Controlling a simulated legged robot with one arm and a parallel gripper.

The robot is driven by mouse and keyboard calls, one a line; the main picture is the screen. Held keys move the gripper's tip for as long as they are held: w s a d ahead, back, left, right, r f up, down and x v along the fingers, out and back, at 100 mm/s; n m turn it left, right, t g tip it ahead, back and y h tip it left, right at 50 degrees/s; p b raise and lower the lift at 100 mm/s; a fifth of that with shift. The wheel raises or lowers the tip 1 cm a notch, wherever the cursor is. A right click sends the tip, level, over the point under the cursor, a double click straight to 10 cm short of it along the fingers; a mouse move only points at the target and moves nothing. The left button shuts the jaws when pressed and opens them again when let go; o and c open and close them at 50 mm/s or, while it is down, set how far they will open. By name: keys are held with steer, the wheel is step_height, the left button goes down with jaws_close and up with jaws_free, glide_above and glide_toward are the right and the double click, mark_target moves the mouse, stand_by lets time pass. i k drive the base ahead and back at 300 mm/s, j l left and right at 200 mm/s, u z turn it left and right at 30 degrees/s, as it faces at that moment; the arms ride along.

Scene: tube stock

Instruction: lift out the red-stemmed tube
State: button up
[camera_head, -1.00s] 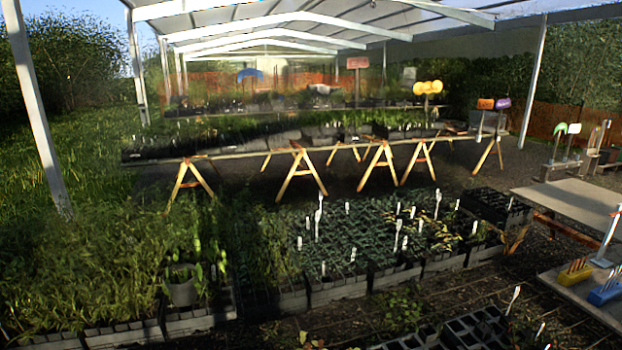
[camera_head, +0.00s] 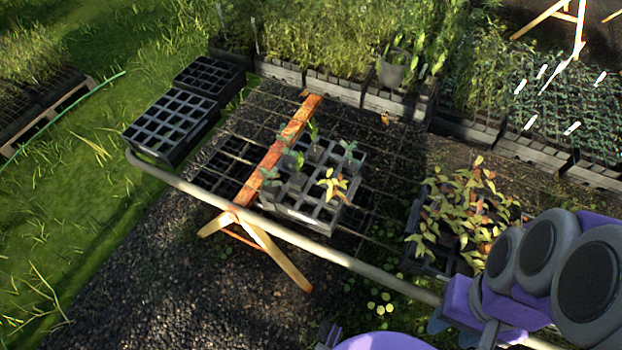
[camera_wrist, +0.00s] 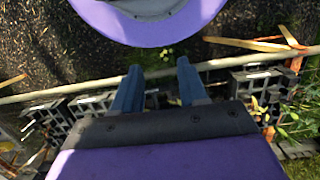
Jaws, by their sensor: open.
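In the head view a grey crate of square cells (camera_head: 300,212) stands on a wire mesh bench and holds several seedlings in tubes. One seedling with yellow-orange leaves (camera_head: 334,186) is at its right side; the others (camera_head: 297,160) have green leaves. Stem colours are too small to tell, so I cannot say which tube is red-stemmed. In the wrist view my gripper (camera_wrist: 158,66) is open, its two blue fingers apart with nothing between them. It is over the bench rail, apart from the gridded crate (camera_wrist: 252,80) at the right.
A metal rail (camera_head: 300,233) runs along the bench's near edge. Empty black cell trays (camera_head: 172,121) lie at the bench's left end. A bushy plant with yellow and reddish leaves (camera_head: 455,215) stands right of the crate. Potted green plants (camera_head: 335,50) line the back.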

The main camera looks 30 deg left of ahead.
mark_target(334, 196)
steer(key=k+u, duration=0.1)
steer(key=u, duration=0.9)
steer(key=i+l+u, duration=0.1)
steer(key=l+u, duration=0.3)
steer(key=l, duration=0.2)
steer(key=l+u, duration=0.4)
steer(key=l, duration=0.25)
